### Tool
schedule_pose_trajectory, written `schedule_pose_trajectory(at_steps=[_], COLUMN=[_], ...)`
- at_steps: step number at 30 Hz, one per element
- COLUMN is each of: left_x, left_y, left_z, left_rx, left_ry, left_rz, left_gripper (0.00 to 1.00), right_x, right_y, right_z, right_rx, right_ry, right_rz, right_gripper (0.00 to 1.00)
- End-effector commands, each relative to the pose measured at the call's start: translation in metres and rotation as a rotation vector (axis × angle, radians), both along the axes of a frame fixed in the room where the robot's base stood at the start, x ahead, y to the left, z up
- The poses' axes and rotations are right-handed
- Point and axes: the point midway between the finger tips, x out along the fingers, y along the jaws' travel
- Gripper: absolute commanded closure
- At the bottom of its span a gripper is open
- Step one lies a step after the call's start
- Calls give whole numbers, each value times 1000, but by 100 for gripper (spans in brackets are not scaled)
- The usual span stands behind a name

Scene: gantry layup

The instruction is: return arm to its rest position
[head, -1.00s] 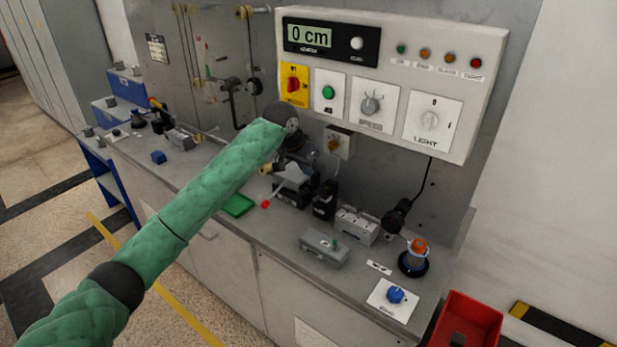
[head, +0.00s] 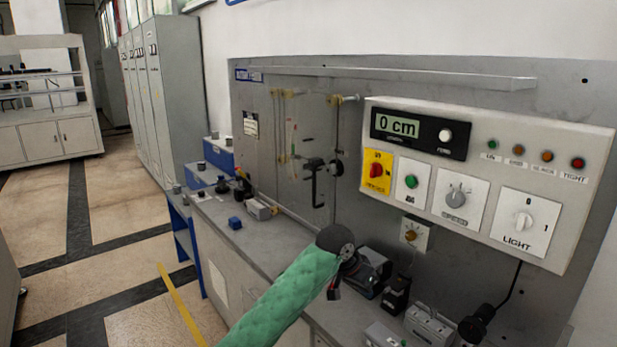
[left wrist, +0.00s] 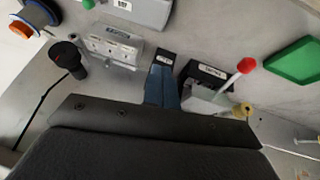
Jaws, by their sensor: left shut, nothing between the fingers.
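My left arm in its green sleeve comes up from the bottom of the head view. Its dark wrist end and gripper (head: 350,262) are over the bench, in front of the dark clamp block. The fingers are mostly hidden behind the wrist, and the gripper is shut and holds nothing. In the left wrist view, my dark gripper body (left wrist: 145,145) fills the bottom, with bench items beyond it. My right gripper is out of view.
A control panel (head: 484,185) reads "0 cm" on the wall at right. Close to the gripper, a red-tipped lever (left wrist: 246,65) and a black labelled block (left wrist: 205,73) stand on the bench. A green tray (left wrist: 296,60) lies flat. Open floor (head: 120,265) is at left.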

Motion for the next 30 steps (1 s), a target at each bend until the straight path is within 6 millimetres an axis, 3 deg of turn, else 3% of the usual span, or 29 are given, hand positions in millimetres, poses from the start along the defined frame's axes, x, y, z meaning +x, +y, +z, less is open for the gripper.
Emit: schedule_pose_trajectory(at_steps=[3,14,30], left_x=[-19,-75,-180], left_y=[13,63,165], left_z=[-27,-96,-182], left_rx=[-28,-73,-52], left_ry=[12,27,48], left_rz=[28,141,360], left_gripper=[100,100,100], right_x=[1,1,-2], right_y=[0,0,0], right_z=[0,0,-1], right_rx=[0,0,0], right_ry=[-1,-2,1], right_rz=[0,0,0], right_gripper=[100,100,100])
